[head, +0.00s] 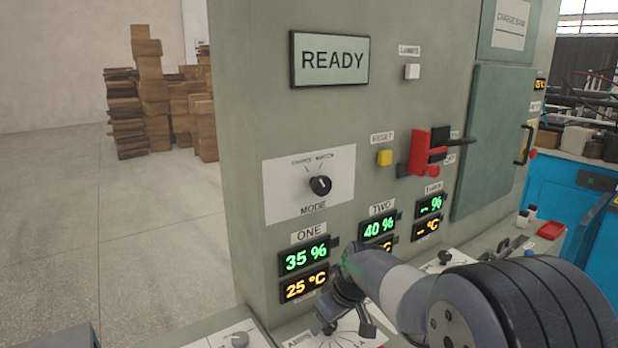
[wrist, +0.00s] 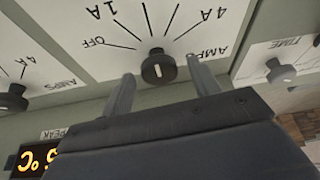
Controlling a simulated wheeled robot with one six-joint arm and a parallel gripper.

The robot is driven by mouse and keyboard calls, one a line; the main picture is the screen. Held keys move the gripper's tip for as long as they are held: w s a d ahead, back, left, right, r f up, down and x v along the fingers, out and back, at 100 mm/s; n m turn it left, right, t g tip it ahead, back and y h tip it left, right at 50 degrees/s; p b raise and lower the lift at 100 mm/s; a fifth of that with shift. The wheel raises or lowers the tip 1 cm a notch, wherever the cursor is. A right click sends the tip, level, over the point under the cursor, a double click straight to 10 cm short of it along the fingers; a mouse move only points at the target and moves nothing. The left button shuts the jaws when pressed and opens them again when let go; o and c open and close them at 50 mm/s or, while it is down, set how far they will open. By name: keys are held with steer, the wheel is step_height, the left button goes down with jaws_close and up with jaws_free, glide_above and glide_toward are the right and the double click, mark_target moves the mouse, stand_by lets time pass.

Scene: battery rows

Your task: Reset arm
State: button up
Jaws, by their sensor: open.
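My gripper (head: 345,318) is in front of the lower part of the grey-green cabinet, over the sloped desk panel. In the wrist view my gripper (wrist: 162,85) has its two fingers apart, one on each side of a black AMPS knob (wrist: 158,66). The knob sits between the fingertips, and I cannot tell whether either finger touches it. The knob's white mark and its dial with OFF, 1A and 4A show in the wrist view. In the head view my arm (head: 400,290) covers part of the display under TWO.
The cabinet (head: 240,120) carries a READY screen (head: 330,60), a MODE knob (head: 320,186), a yellow RESET button (head: 384,158) and a red switch with a black lever (head: 430,150). A TIME knob (wrist: 280,72) is beside the AMPS dial. Open floor (head: 120,240) lies left; stacked boxes (head: 150,90) stand behind.

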steer(key=n+g+y, duration=0.1)
steer(key=n, duration=0.2)
steer(key=shift+w+d+n, duration=0.1)
steer(key=shift+n, duration=0.3)
steer(key=n, duration=0.1)
steer(key=n+g+p, duration=0.1)
steer(key=n, duration=0.1)
steer(key=shift+w+r+n+g+y, duration=0.1)
steer(key=shift+n+g+y, duration=0.2)
steer(key=w+v, duration=0.1)
steer(key=v, duration=0.9)
steer(key=shift+s+p, duration=0.4)
steer(key=shift+s, duration=0.05)
